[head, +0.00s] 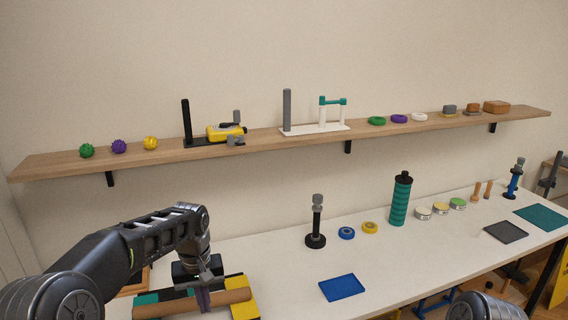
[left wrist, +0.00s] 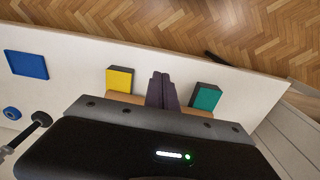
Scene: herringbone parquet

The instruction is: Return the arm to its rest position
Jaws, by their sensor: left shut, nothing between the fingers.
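My left arm reaches in from the left in the head view. Its gripper (head: 204,298) points down over the white table, in front of or above a brown cylinder (head: 237,297) lying across a holder with a yellow block (head: 243,287) and a teal block (head: 146,299). In the left wrist view the gripper's fingers (left wrist: 162,90) are together with nothing between them. The yellow block (left wrist: 119,80) and the teal block (left wrist: 206,97) stand on either side of them. Whether the fingers touch the cylinder is unclear. A rounded part of my right arm shows at the bottom right; its gripper is out of view.
A blue mat (head: 342,288), a black stand (head: 316,228), tape rings (head: 346,233) and a teal bottle (head: 400,200) occupy the table (head: 420,262) to the right. A wooden shelf (head: 265,140) with small objects runs along the wall above. The table between holder and blue mat is clear.

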